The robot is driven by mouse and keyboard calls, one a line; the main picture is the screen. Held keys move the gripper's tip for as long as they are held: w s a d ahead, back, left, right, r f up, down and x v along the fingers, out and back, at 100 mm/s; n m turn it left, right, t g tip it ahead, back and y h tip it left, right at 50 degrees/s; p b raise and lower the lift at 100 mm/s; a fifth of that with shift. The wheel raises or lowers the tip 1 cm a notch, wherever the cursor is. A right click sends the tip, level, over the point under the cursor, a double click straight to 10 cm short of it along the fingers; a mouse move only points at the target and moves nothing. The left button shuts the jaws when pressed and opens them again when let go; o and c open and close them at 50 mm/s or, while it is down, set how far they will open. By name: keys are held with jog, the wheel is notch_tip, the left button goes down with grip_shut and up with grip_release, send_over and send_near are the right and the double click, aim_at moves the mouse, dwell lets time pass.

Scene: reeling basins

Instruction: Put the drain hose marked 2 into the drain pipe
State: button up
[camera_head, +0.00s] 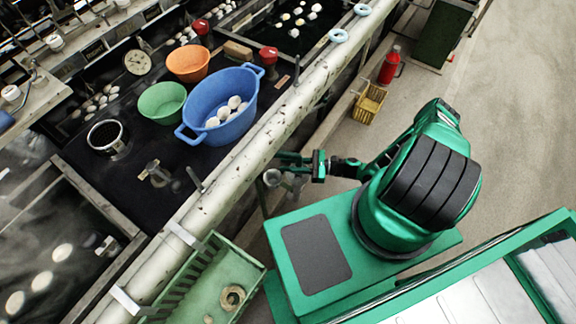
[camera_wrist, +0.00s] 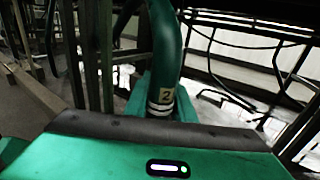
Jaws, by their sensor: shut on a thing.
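A dark green hose (camera_wrist: 166,45) with a pale label reading 2 (camera_wrist: 167,97) stands roughly upright in the wrist view, with a whitish band near its lower visible end. My gripper (camera_wrist: 160,108) is shut on this hose, which rises from between the jaws. In the head view my gripper (camera_head: 292,162) is beside the long pale pipe (camera_head: 262,140), on its walkway side. A grey round pipe mouth (camera_head: 272,177) shows just below the gripper; I cannot tell for sure that it is the drain pipe. The hose's lower end is hidden in the wrist view.
A blue tub (camera_head: 222,110), green bowl (camera_head: 162,102) and orange bowl (camera_head: 189,64) stand on the dark bench beyond the pale pipe. A green slatted tray (camera_head: 205,285) lies near the front. A red extinguisher (camera_head: 389,66) and yellow basket (camera_head: 369,103) stand on the otherwise open floor.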

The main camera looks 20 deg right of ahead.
jog(key=shift+f, duration=0.4)
jog(key=shift+f, duration=0.6)
jog(key=o, duration=1)
jog(key=shift+r, duration=0.1)
